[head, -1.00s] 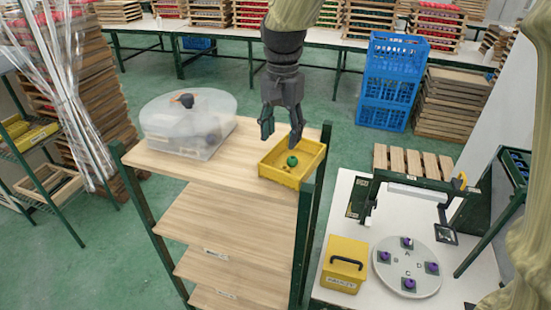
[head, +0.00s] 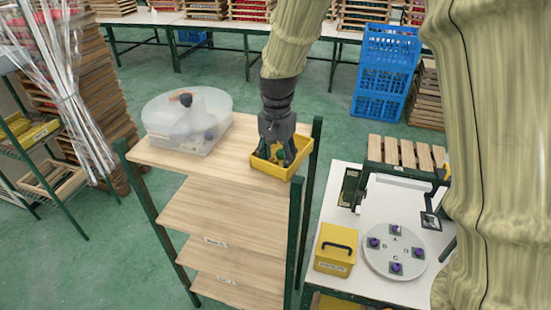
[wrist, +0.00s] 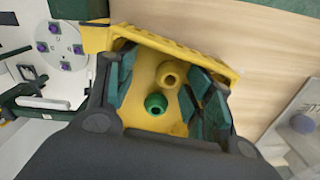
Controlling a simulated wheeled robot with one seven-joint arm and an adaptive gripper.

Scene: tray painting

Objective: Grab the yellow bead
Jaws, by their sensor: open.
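The yellow bead (wrist: 170,73) lies in the yellow tray (wrist: 190,55), its hole showing in the wrist view. A green bead (wrist: 156,104) lies beside it, nearer my gripper's palm. My gripper (wrist: 164,82) is open and reaches down into the tray, one finger on each side of the two beads. In the head view my gripper (head: 279,160) stands over the yellow tray (head: 300,162) on the top shelf. There the fingers mostly hide the beads, and I cannot pick out the yellow one.
The wooden shelf rack (head: 215,150) also bears a clear lidded container (head: 190,120) to the left. To the right, a white table holds a yellow box (head: 335,250) and a round plate (head: 394,262) with several purple pieces. Blue crates (head: 385,75) stand behind.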

